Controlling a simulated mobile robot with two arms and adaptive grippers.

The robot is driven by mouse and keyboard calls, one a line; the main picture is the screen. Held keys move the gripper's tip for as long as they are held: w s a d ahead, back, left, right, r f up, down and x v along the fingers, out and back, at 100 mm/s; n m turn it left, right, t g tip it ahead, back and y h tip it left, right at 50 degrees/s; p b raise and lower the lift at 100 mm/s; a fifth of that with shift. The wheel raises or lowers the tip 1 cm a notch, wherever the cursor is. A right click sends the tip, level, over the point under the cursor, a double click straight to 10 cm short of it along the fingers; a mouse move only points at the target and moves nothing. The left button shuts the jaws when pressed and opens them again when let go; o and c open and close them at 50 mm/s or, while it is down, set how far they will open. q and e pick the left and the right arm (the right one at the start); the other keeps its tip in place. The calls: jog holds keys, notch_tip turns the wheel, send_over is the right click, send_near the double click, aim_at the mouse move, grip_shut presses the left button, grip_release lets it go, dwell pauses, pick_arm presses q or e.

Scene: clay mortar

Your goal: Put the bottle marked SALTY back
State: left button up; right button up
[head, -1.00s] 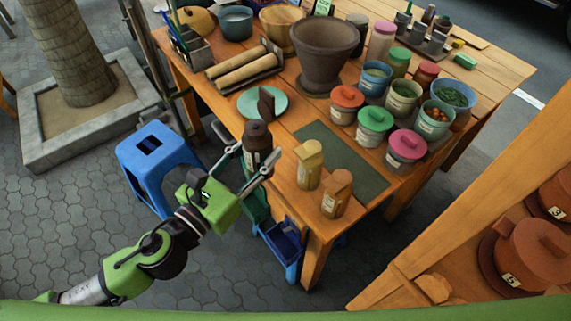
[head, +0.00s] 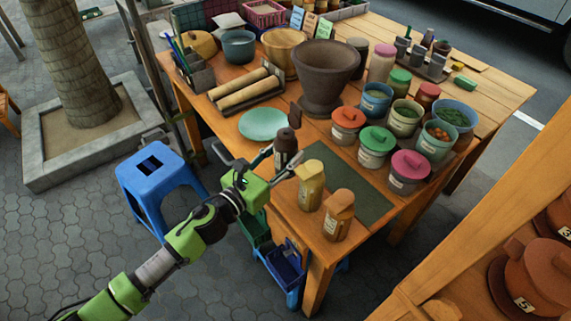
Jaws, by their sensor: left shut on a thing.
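My left gripper (head: 285,155) is shut on a dark brown bottle (head: 286,143) and holds it upright at the table's near left edge, left of the dark green mat. Whether its base touches the table is hidden. A dark brown flat piece (head: 295,115) shows just above the bottle; I cannot tell whether it is joined to it. A yellow bottle (head: 310,187) and an orange-brown bottle (head: 338,216) stand on the table's near corner, with labels too small to read. The dark green mat (head: 345,180) lies behind them. My right gripper is out of view.
A teal plate (head: 263,124) lies left of the held bottle. A stone mortar (head: 325,75) stands behind, and lidded jars (head: 373,147) line the mat's far side. A blue stool (head: 155,185) stands left of the table. The mat is bare in its middle.

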aim_at(286, 163)
pick_arm(q)
jog(key=shift+w+d+f, duration=0.15)
jog(key=shift+w+f, duration=0.2)
jog(key=shift+w, duration=0.05)
notch_tip(286, 163, down, 3)
jog(key=shift+r+b, duration=0.1)
jog(key=shift+b, duration=0.2)
jog(key=o, duration=1.2)
jog(key=shift+f, duration=0.3)
